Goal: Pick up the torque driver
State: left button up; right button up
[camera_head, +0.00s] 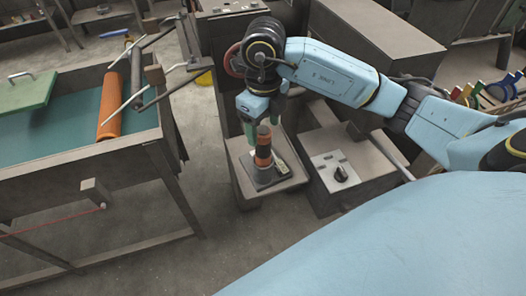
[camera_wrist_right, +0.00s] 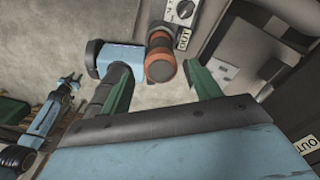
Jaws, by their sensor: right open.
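The torque driver (camera_head: 263,147), an orange and dark cylinder, stands upright on a dark base on a small pedestal (camera_head: 285,185). My right gripper (camera_head: 262,108) is above it, pointing down, with its green fingers apart. In the right wrist view, the orange and brown driver (camera_wrist_right: 161,57) shows beyond and between the spread fingers of the right gripper (camera_wrist_right: 165,85), which do not clasp it. A blue arm with a small dark claw at the left of the wrist view looks like my left gripper (camera_wrist_right: 71,82); its jaws are too small to judge.
A box with a white plate and black knob (camera_head: 340,173) stands right of the pedestal. Left is a bench (camera_head: 150,138) with a green lid (camera_head: 27,92), an orange roll (camera_head: 109,105) and metal rods. Grey cabinets (camera_head: 375,35) stand behind. Floor is clear between bench and pedestal.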

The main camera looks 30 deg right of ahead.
aim_at(263, 140)
jog(key=f, duration=0.6)
jog(key=shift+w, duration=0.2)
jog(key=shift+r, duration=0.15)
jog(key=c, duration=1.2)
